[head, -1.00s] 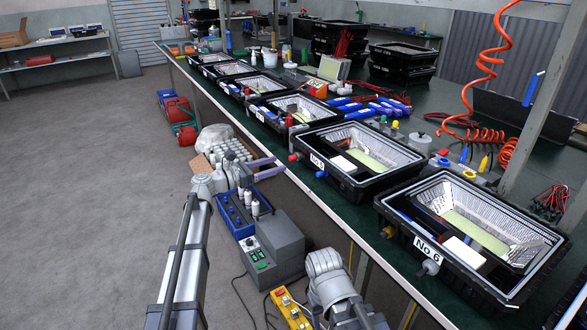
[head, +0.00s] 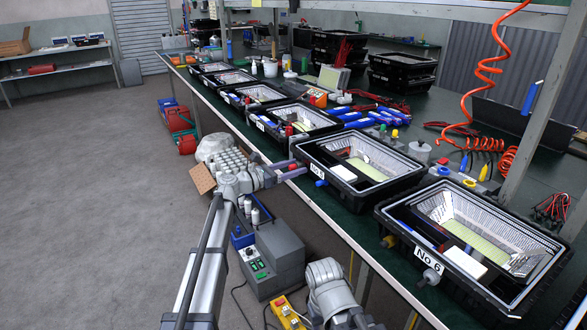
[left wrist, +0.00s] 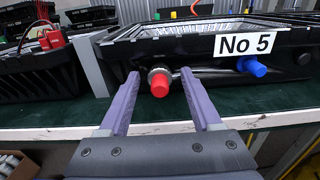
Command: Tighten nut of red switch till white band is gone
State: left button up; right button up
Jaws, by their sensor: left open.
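The red switch (left wrist: 159,84) sticks out of the front wall of the black floodlight housing marked No 5 (left wrist: 120,52). A silvery nut (left wrist: 156,71) sits behind the red cap; I cannot make out a white band. My left gripper (left wrist: 160,76) is open, with one purple finger on either side of the switch and clear gaps to it. My right gripper is not in view.
A blue switch (left wrist: 251,66) sits to the right of the red one, below the No 5 label (left wrist: 246,44). The No 6 housing (head: 480,285) stands nearer on the green bench. Below the arm stand a grey control box (head: 275,258) and bottles.

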pick_arm(q)
jog(key=shift+c, duration=0.2)
grip_shut()
dwell(0.3)
